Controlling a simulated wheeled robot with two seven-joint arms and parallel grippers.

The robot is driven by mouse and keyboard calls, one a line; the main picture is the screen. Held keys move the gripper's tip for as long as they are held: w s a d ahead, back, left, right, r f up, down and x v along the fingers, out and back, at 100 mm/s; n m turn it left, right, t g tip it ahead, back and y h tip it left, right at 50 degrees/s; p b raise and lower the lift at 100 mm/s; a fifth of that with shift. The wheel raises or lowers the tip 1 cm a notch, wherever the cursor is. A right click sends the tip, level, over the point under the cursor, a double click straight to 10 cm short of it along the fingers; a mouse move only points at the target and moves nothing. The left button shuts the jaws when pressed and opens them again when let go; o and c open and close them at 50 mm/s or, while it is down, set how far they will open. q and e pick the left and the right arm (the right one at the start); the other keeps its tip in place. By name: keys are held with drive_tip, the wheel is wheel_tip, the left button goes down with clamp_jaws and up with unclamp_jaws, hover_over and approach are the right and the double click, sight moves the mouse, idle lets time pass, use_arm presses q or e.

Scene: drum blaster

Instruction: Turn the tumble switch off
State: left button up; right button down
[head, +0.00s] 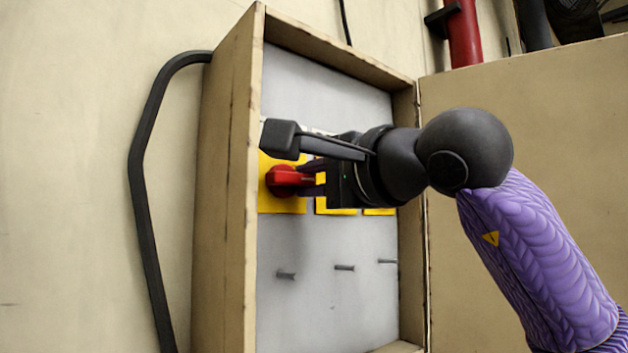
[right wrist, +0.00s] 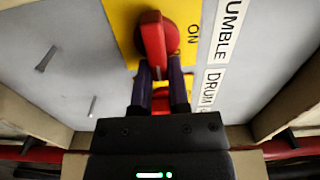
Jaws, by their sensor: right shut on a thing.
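The tumble switch is a red rotary knob (head: 283,180) on a yellow plate (head: 268,206) inside a wall box. In the right wrist view, the knob (right wrist: 154,38) sits beside a white label ending in "UMBLE", with "ON" printed on the plate. My right gripper (head: 308,175) reaches into the box from the right. Its dark fingers (right wrist: 160,72) are shut on the knob's near part and partly hide it. Which mark the knob points at cannot be told. My left gripper is in neither view.
The box has wooden side walls (head: 228,190) and an open door (head: 530,140) on the right. More yellow plates (head: 380,211) sit to the right, partly behind my gripper. Several small pegs (head: 345,267) stick out below. A black cable (head: 140,180) runs outside on the left.

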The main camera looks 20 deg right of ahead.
drive_tip(key=shift+f, duration=0.1)
idle(0.3)
drive_tip(key=c, duration=0.7)
unclamp_jaws()
drive_tip(key=shift+o, duration=0.5)
drive_tip(key=shift+w+a, duration=0.1)
drive_tip(key=b+v, duration=0.3)
drive_tip(key=v, duration=0.7)
